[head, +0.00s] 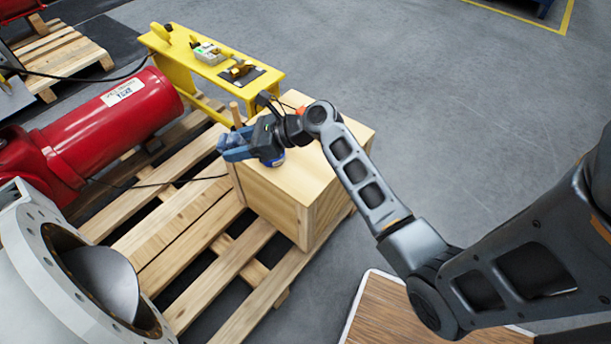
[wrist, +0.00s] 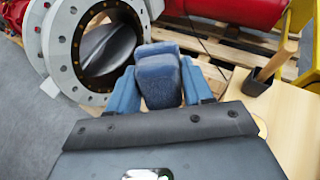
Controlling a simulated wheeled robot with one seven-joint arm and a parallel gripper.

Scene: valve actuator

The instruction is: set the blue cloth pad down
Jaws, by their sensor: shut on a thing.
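The blue cloth pad (wrist: 160,80) is held between the two blue fingers of my gripper (wrist: 165,92) in the wrist view. In the head view my gripper (head: 233,148) is at the left edge of a light wooden box (head: 285,185), with the fingers pointing left. The pad can hardly be told from the blue fingers there. The gripper appears to be above the box top; whether the pad touches anything cannot be told.
A wooden-handled tool (wrist: 275,65) stands on the box beside the gripper. A yellow stand (head: 180,70) with small parts is behind. A red cylinder (head: 115,115) and a grey flanged valve (head: 75,270) are at left. Pallet slats (head: 170,215) lie below; grey floor is clear at right.

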